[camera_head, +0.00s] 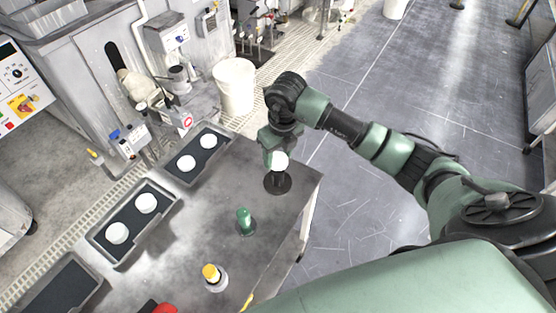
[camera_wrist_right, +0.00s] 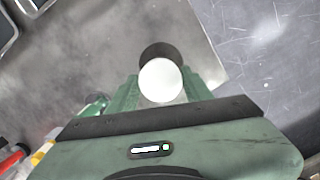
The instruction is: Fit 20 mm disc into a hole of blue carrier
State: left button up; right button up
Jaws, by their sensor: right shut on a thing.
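My right gripper (camera_head: 279,157) is low over the right end of the grey table, shut on a white round-topped piece (camera_head: 281,161). The white top also shows between the fingers in the wrist view (camera_wrist_right: 160,80). Below it is a dark stem or shadow over a black round base (camera_head: 284,187); whether the piece touches that base I cannot tell. White discs (camera_head: 116,233) lie in pairs on dark pads in two grey trays (camera_head: 176,203) at the table's left edge; their sizes cannot be read. I see no blue carrier. My left gripper is out of view.
A green knobbed piece (camera_head: 244,220), a yellow-topped one (camera_head: 211,273) and a red one (camera_head: 157,308) stand in a row on the table. An empty-looking dark tray (camera_head: 55,287) is at lower left. A white bucket (camera_head: 235,85) stands beyond. The table's middle is clear.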

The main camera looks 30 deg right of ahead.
aim_at(279, 159)
notch_tip(279, 159, down, 3)
jog(key=shift+f+p, duration=0.2)
jog(key=shift+p, duration=0.15)
jog(key=shift+f, duration=0.15)
jog(key=o, duration=1.5)
jog(key=shift+c, duration=0.2)
